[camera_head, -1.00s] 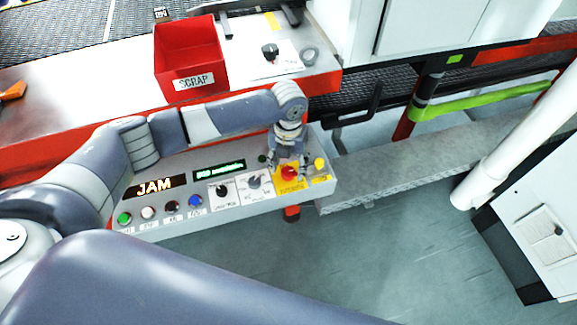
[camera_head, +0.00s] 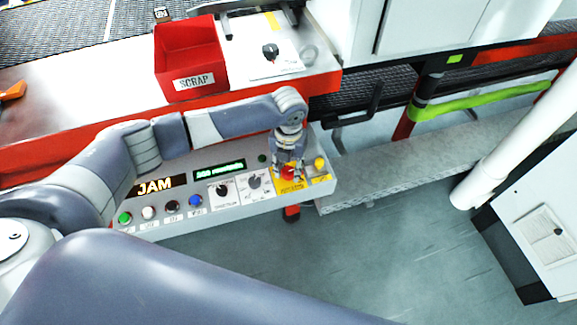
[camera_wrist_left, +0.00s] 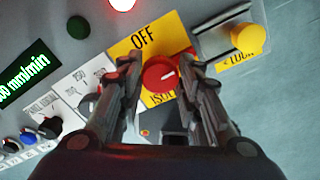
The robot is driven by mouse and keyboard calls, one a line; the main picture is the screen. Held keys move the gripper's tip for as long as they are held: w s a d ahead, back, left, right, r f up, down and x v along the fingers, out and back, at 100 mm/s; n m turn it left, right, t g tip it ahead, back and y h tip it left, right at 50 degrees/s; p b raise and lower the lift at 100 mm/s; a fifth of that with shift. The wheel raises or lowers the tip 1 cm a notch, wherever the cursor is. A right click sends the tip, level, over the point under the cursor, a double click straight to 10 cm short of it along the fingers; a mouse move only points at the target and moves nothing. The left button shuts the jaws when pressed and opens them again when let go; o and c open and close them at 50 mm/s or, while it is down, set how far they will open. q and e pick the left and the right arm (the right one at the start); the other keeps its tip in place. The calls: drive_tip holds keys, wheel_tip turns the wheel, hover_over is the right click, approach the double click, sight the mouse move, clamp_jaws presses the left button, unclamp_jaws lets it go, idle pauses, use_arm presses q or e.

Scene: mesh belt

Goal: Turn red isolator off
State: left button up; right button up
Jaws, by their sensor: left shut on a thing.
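The red isolator (camera_head: 288,172) is a round red knob on a yellow plate at the right end of the sloping control panel (camera_head: 240,212). In the left wrist view the red isolator (camera_wrist_left: 160,73) lies between the fingers, with the word OFF above it and a partly hidden ISOL label below. A small pale mark shows on the knob, but I cannot tell its exact direction. My left gripper (camera_head: 288,166) reaches down over the knob; its fingers (camera_wrist_left: 161,66) are shut on it from both sides. My right gripper is out of view.
A red SCRAP bin (camera_head: 188,60) stands behind. Grey floor is free in front.

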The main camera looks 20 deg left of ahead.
use_arm(q)
drive_tip(key=n+p, duration=0.3)
drive_tip(key=shift+r, duration=0.25)
drive_tip(key=n+p, duration=0.3)
drive_tip(key=n, duration=0.2)
drive_tip(key=shift+n+p, duration=0.3)
drive_tip(key=shift+p, duration=0.1)
drive_tip(key=n+p, duration=0.3)
drive_tip(key=n, duration=0.2)
drive_tip(key=shift+a, duration=0.1)
drive_tip(key=n+p, duration=0.1)
drive_tip(key=n, duration=0.2)
drive_tip(key=shift+f, duration=0.15)
drive_tip(key=shift+n+p, duration=0.45)
drive_tip(key=shift+n, duration=0.15)
drive_tip(key=o, duration=1.1)
drive_tip(key=shift+c, duration=0.2)
